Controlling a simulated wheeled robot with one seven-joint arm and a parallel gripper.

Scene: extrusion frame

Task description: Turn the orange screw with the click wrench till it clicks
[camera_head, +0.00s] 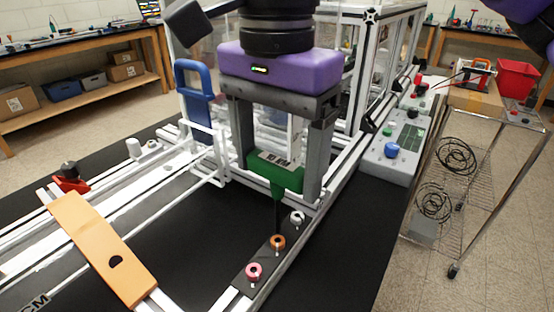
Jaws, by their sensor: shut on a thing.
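My gripper (278,176), with a purple body and grey fingers, points down in the middle of the view. It is shut on the click wrench (270,170), a green tool with a dark shaft pointing down. The orange screw (278,242) sits on a dark plate, between a pink-red screw (253,271) and a white screw (297,217). The shaft's lower end appears at or just above the orange screw. I cannot tell whether it is seated in it.
Aluminium extrusion rails (285,268) carry the screws' plate. An orange plate with a hole (100,245) lies across rails at the left. A grey control box (393,150) is at the right.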

